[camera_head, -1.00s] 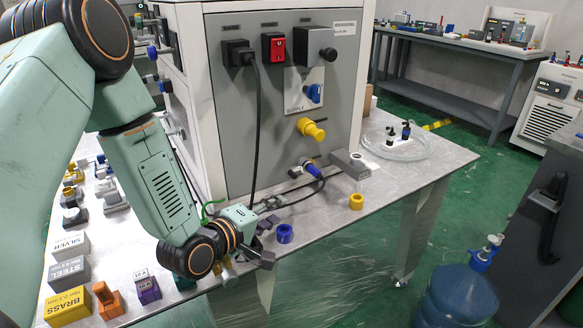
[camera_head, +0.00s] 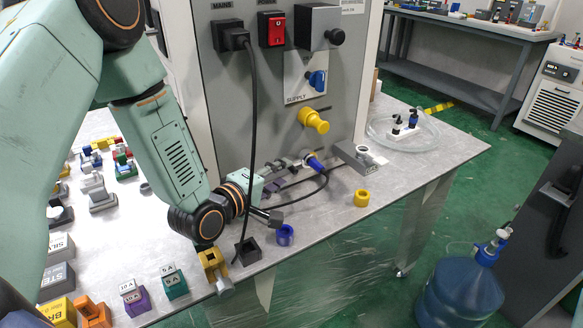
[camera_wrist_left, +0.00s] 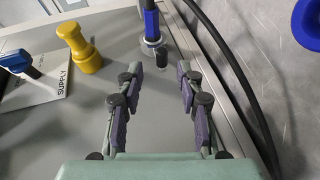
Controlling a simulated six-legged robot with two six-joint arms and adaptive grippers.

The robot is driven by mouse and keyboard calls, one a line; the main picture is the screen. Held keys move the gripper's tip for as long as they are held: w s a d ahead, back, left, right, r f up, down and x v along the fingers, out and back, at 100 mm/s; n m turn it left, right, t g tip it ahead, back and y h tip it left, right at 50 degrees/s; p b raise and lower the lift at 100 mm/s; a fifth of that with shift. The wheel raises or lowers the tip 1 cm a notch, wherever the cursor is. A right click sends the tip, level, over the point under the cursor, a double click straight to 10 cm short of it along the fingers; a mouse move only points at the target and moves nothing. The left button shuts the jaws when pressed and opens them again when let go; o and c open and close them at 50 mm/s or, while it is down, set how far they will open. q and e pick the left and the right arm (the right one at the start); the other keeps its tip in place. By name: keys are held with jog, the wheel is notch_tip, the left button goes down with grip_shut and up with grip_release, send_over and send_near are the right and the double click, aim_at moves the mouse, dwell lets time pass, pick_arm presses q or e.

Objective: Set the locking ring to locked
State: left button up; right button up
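A blue plug (camera_head: 315,163) with a cable sits in the lower right of the grey machine panel (camera_head: 240,120). In the left wrist view the blue plug (camera_wrist_left: 151,22) ends in a metal collar (camera_wrist_left: 152,42) at the panel, with a small dark pin (camera_wrist_left: 162,56) beside it. I cannot tell for sure which part is the locking ring, or its setting. My left gripper (camera_head: 279,191) is low in front of the panel, left of the plug. In its wrist view the gripper (camera_wrist_left: 160,82) is open and empty, fingers spread, the collar ahead of them. My right gripper is not in view.
A yellow knob (camera_head: 314,121) and blue supply switch (camera_head: 317,80) are above the plug. A black cable (camera_head: 252,130) hangs near my left gripper. A blue ring (camera_head: 285,235), yellow ring (camera_head: 361,198) and grey block (camera_head: 350,158) are on the table.

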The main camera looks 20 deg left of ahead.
aim_at(292, 167)
pick_arm(q)
jog(key=x, duration=0.5)
jog(key=shift+w+f+b, duration=0.2)
jog(key=shift+f+b, duration=0.05)
jog(key=shift+b, duration=0.05)
jog(key=shift+s+r, duration=0.15)
jog(key=shift+w, duration=0.3)
jog(key=shift+c, duration=1.1)
jog(key=shift+s, duration=0.25)
grip_shut()
